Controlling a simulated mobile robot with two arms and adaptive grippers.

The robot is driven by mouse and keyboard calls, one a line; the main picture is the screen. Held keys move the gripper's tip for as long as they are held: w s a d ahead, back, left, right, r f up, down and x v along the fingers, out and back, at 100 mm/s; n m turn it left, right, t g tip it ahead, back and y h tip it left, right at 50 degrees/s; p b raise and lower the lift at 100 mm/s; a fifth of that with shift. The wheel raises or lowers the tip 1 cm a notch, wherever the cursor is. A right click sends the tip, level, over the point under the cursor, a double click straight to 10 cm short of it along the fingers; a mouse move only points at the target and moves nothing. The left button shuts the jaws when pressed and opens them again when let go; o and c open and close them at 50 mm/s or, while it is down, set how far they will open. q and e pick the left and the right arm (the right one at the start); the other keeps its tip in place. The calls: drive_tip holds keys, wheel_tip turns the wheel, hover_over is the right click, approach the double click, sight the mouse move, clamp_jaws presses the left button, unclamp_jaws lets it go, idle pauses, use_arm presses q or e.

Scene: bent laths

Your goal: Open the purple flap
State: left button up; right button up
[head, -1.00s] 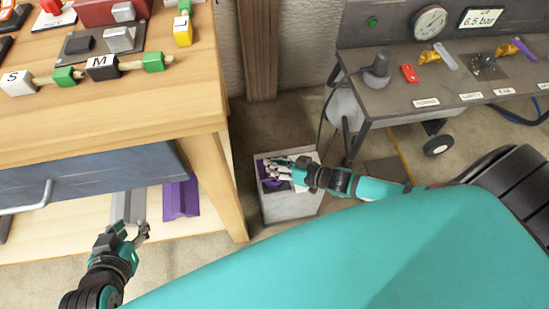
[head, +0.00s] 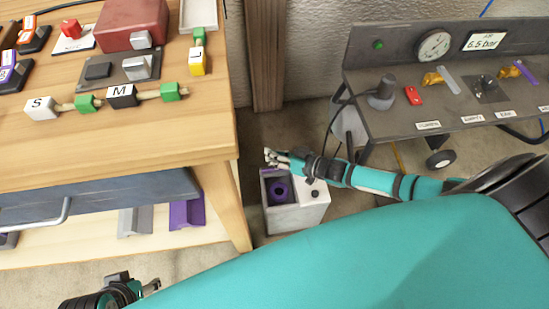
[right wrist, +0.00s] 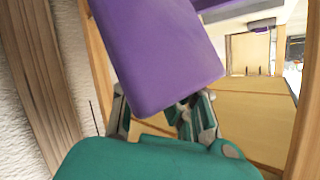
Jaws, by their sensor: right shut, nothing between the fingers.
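The light grey box (head: 297,216) stands on the floor between the wooden bench and the grey cart. Its opening shows a dark inside with a purple ring (head: 279,190). The purple flap (head: 265,172) seems to stand raised, nearly edge-on, at the opening's far left. In the right wrist view the purple flap (right wrist: 165,55) is a broad panel close in front of my fingers, hiding part of them. My right gripper (head: 271,156) is shut and empty at the flap's upper edge; contact is unclear. My left gripper (head: 150,287) is low at the left; its fingers are partly hidden.
The wooden bench (head: 150,140) with its blue-grey drawer (head: 100,200) is left of the box. A purple block (head: 187,211) lies on its lower shelf. The grey cart (head: 450,105) stands at the right. A black knob (head: 315,194) sits on the box top.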

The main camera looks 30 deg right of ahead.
drive_tip(key=shift+o, duration=1.1)
drive_tip(key=shift+s+d+f, duration=0.1)
drive_tip(key=shift+d+f, duration=0.55)
drive_tip(key=shift+d, duration=0.15)
drive_tip(key=o, duration=0.7)
drive_tip(key=shift+s, duration=0.15)
drive_tip(key=shift+a, duration=0.15)
